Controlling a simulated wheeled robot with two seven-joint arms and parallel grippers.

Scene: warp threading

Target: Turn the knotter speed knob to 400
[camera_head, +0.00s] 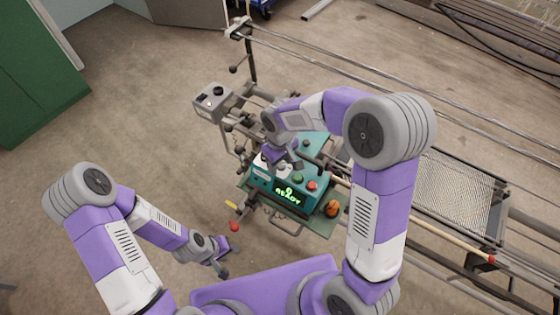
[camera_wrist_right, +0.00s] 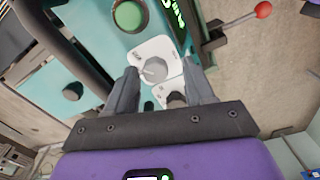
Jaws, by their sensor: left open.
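The teal knotter unit (camera_head: 262,187) sits in the middle of the head view, with a lit green display (camera_head: 288,196) that appears to read READY. In the right wrist view, a round grey knob (camera_wrist_right: 154,70) sits on a white dial plate (camera_wrist_right: 152,48). A second, darker knob (camera_wrist_right: 176,99) is on another plate closer to the wrist. Their lettering is too small to read. My right gripper (camera_wrist_right: 161,74) is open, its fingers on either side of the knobs; contact is unclear. In the head view, my right gripper (camera_head: 282,156) is over the unit. My left gripper (camera_head: 222,264) is open, low and away from the unit.
A green button (camera_wrist_right: 128,16) is beside the dials. A red-tipped lever (camera_wrist_right: 263,9) sticks out nearby. In the head view, a red button (camera_head: 311,186) and an orange ball-like object (camera_head: 333,208) are right of the display. Long rails (camera_head: 400,90) run behind. Floor at left is clear.

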